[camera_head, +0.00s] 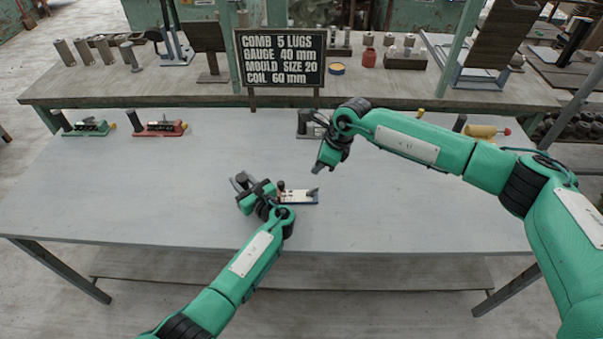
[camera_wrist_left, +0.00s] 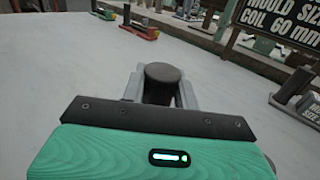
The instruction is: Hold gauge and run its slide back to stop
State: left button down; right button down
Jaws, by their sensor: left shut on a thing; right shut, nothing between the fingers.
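The gauge (camera_head: 299,197) has a blue base and a pale top face, and it sits at the middle of the grey table. A small dark reddish knob (camera_head: 281,186) stands near its visible left part, and a grey upright piece stands at its right end. My left gripper (camera_head: 242,181) is shut on a dark round handle (camera_wrist_left: 162,73), seemingly the gauge's left end; the wrist hides where they join. My right gripper (camera_head: 317,171) is shut and empty, just above and behind the gauge's right end. I cannot tell the slide's exact position.
Green (camera_head: 88,127) and red (camera_head: 160,128) handled tools lie at the back left of the table (camera_head: 160,200). A sign (camera_head: 281,58) reading "GAUGE 40 mm" stands behind. A grey tool (camera_head: 307,122) and a yellow one (camera_head: 482,131) are along the back edge.

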aim_at(279, 185)
jog(key=x, duration=0.8)
jog(key=shift+a+f, duration=0.15)
jog(key=shift+f, duration=0.2)
jog(key=a, duration=0.3)
jog(key=shift+w+f, duration=0.3)
jog(key=shift+w, duration=0.1)
jog(key=shift+w+a, duration=0.15)
jog(key=shift+a, duration=0.35)
jog(key=shift+a, duration=0.1)
jog(key=a, duration=0.3)
jog(key=shift+a, duration=0.3)
pick_arm(q)
jog(key=shift+d, duration=0.15)
pick_arm(e)
jog(key=shift+a+r, duration=0.1)
jog(key=shift+a, duration=0.1)
pick_arm(q)
jog(key=shift+d, duration=0.1)
